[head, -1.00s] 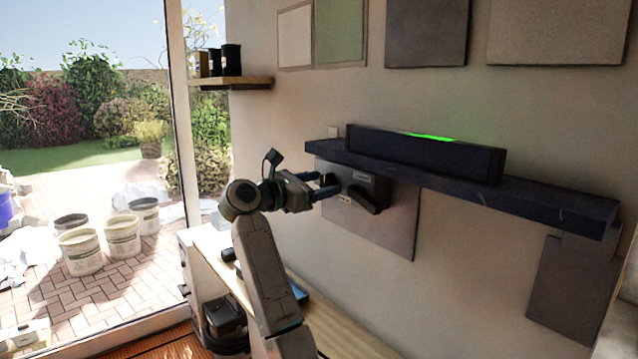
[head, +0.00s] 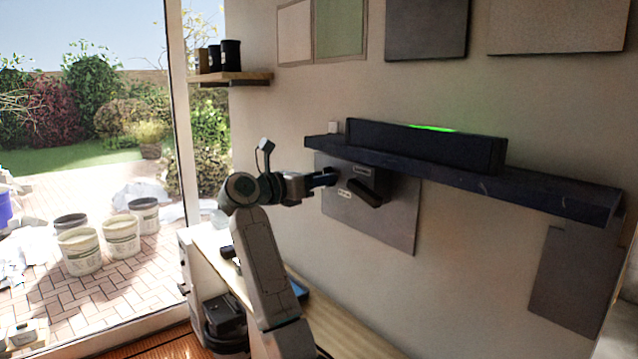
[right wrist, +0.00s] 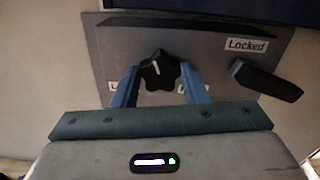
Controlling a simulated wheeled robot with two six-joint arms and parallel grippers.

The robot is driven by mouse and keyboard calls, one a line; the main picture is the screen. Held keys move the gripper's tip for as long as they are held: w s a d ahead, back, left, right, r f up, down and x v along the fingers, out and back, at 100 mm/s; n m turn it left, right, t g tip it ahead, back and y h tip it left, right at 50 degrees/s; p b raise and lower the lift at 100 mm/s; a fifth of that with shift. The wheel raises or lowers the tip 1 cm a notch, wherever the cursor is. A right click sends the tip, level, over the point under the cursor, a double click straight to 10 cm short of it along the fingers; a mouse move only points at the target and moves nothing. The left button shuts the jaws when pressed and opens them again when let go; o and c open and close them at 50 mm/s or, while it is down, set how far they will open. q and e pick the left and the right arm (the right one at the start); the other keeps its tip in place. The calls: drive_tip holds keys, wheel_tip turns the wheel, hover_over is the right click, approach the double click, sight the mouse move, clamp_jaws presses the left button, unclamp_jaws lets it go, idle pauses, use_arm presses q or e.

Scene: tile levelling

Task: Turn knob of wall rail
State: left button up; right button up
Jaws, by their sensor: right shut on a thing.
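The wall rail (head: 465,183) is a long dark shelf-like bar on the wall, with a grey plate (head: 395,228) below it. In the right wrist view a black star-shaped knob (right wrist: 158,71) with a white mark sits on the plate. My right gripper (head: 330,178) is at the plate's left part, its two blue fingers (right wrist: 158,88) on either side of the knob and shut on it. A black lever (right wrist: 266,80) is right of the knob, under a label reading "Locked" (right wrist: 246,45). Two labels beside the knob are partly hidden by the fingers. My left gripper is not in view.
A black box with a green light strip (head: 425,142) stands on the rail. A wooden bench (head: 340,325) runs along the wall below. A small shelf with dark jars (head: 230,79) is at the left. Tiles hang above the rail.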

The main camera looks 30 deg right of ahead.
drive_tip(key=shift+r+n, duration=0.1)
drive_tip(key=shift+n, duration=2.2)
drive_tip(key=o, duration=1)
drive_tip(key=shift+w, duration=0.1)
drive_tip(key=shift+c, duration=0.2)
drive_tip(key=a+b, duration=0.4)
drive_tip(key=a, duration=0.7)
drive_tip(key=shift+s, duration=0.4)
